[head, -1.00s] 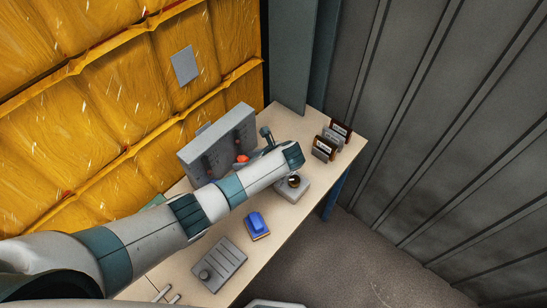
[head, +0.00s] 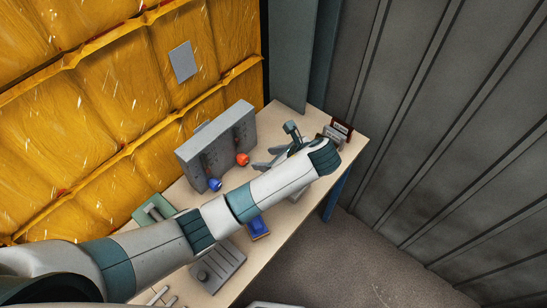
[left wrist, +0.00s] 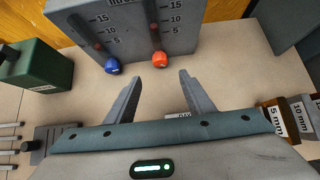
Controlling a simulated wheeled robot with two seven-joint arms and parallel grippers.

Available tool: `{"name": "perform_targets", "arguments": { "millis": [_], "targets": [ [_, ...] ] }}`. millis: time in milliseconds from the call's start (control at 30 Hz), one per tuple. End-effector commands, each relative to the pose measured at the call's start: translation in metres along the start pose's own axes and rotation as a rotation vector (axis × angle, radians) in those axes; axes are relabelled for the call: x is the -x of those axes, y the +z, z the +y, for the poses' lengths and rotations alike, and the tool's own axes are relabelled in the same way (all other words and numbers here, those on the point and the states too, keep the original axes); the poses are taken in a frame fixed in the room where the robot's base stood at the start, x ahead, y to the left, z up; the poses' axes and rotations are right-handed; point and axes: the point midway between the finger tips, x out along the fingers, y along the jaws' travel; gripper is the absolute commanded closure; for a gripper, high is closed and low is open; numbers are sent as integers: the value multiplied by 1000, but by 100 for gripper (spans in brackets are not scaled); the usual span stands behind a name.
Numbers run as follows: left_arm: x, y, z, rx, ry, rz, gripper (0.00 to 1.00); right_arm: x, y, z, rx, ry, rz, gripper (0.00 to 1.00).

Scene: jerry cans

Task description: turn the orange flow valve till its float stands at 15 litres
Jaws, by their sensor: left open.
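The orange valve knob (head: 242,159) sits low on the front of the grey gauge panel (head: 217,140). In the left wrist view the orange knob (left wrist: 159,60) is under the right-hand scale, marked 5 to 15. The blue knob (left wrist: 112,66) is under the left scale. My left gripper (left wrist: 158,80) is open and empty, its fingers pointing at the panel, short of the orange knob and apart from it. It also shows in the head view (head: 262,157). My right gripper is not in view.
Upright blocks labelled 5 mm and 10 mm (left wrist: 290,118) stand at the right.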

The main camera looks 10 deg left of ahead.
Motion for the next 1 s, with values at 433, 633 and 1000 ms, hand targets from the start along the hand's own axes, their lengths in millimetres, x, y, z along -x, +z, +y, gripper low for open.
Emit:
{"name": "perform_targets", "arguments": {
  "millis": [433, 633, 1000],
  "targets": [
    [34, 0, 0, 0, 0, 1, 51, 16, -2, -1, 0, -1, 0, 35],
    [33, 0, 0, 1, 0, 0, 51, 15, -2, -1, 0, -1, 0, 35],
    [11, 12, 9, 56, -34, -4, 62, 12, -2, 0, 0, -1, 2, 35]
  ]
}}
